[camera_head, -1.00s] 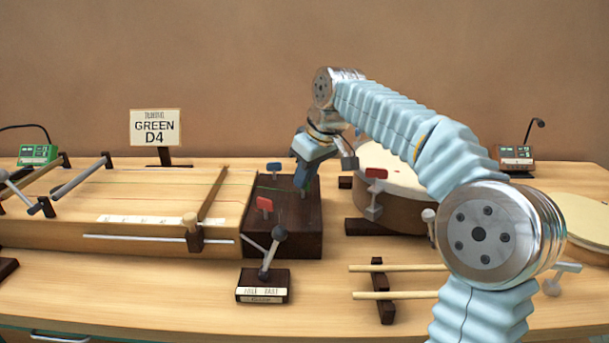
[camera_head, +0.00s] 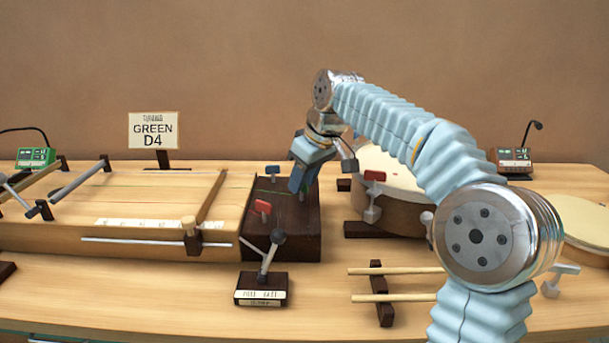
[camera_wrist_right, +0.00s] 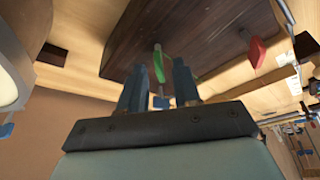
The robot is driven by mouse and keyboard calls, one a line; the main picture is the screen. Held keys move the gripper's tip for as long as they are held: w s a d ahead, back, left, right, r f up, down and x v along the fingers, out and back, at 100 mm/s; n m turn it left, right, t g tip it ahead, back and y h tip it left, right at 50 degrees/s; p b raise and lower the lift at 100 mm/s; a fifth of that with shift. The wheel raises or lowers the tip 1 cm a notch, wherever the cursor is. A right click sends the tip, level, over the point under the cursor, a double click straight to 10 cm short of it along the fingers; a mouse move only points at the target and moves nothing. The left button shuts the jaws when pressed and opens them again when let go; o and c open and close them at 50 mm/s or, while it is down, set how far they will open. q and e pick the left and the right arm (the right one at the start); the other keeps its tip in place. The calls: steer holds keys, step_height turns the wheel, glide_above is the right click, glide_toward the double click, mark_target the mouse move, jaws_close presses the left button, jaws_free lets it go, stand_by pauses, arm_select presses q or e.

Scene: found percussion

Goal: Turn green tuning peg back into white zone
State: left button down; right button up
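The green tuning peg (camera_wrist_right: 163,65) stands on the dark wooden block (camera_wrist_right: 135,25) in the right wrist view. My right gripper (camera_wrist_right: 160,72) has its two fingers apart, one on each side of the peg at the tips. In the head view the right gripper (camera_head: 297,183) reaches down over the dark block (camera_head: 300,235) and hides the green peg. A red peg (camera_head: 262,206) and a blue peg (camera_head: 272,169) stand nearby. A sign (camera_head: 153,130) reads GREEN D4. I cannot make out the white zone. My left gripper is not in view.
The wooden string board (camera_head: 140,190) lies left of the block. A small lever stand (camera_head: 262,290) is in front. Two sticks (camera_head: 395,270) lie on a rest at the front.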

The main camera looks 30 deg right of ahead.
steer(key=v, duration=1.3)
steer(key=shift+r, duration=0.35)
